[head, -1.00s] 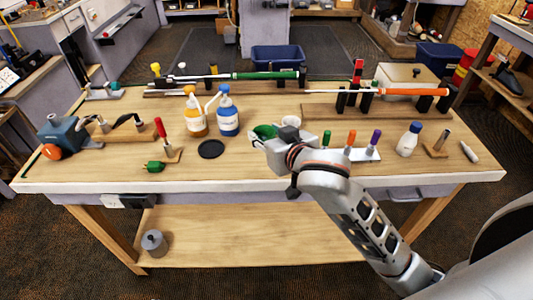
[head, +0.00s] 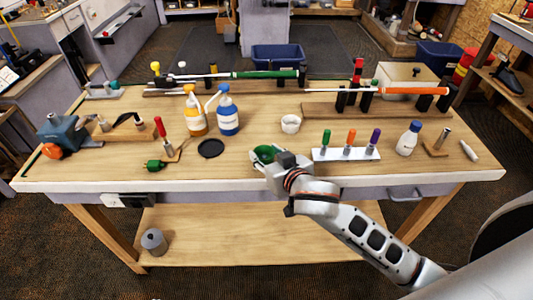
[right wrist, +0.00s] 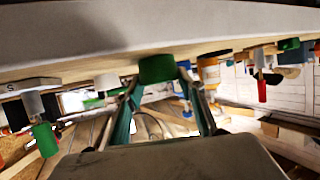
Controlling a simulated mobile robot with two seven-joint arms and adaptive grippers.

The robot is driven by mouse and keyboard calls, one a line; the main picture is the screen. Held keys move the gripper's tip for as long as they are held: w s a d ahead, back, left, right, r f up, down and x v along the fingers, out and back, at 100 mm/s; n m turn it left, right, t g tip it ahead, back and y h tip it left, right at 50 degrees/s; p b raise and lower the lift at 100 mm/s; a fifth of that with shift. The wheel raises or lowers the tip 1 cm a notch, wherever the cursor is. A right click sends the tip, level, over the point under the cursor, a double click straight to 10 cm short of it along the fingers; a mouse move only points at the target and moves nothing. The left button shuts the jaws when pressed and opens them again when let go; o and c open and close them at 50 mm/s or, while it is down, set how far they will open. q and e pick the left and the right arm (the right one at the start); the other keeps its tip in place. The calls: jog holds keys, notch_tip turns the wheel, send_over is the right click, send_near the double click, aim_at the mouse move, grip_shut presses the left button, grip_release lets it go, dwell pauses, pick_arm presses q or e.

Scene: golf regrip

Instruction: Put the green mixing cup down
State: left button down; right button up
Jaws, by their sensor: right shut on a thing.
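The green mixing cup (head: 264,153) is near the front edge of the workbench, left of the white pen rack. My right gripper (head: 269,160) is shut on it, reaching in from the front right. In the right wrist view the green cup (right wrist: 158,69) sits between the two fingertips, and the bench appears at the top of the picture. The gripper partly hides the cup in the head view. I cannot tell whether the cup's base touches the bench top. My left gripper is not in view.
A white cup (head: 290,124) stands behind the green one. A black round disc (head: 210,148) lies to the left, with orange (head: 195,118) and blue (head: 228,118) pump bottles behind. The white rack (head: 345,154) with three coloured handles is close on the right. Bench between disc and cup is clear.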

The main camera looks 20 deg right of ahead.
jog(key=o, duration=0.9)
jog(key=shift+r, duration=0.1)
jog(key=v, duration=0.7)
jog(key=shift+s+r, duration=0.15)
jog(key=shift+s, duration=0.05)
jog(key=shift+a, duration=0.1)
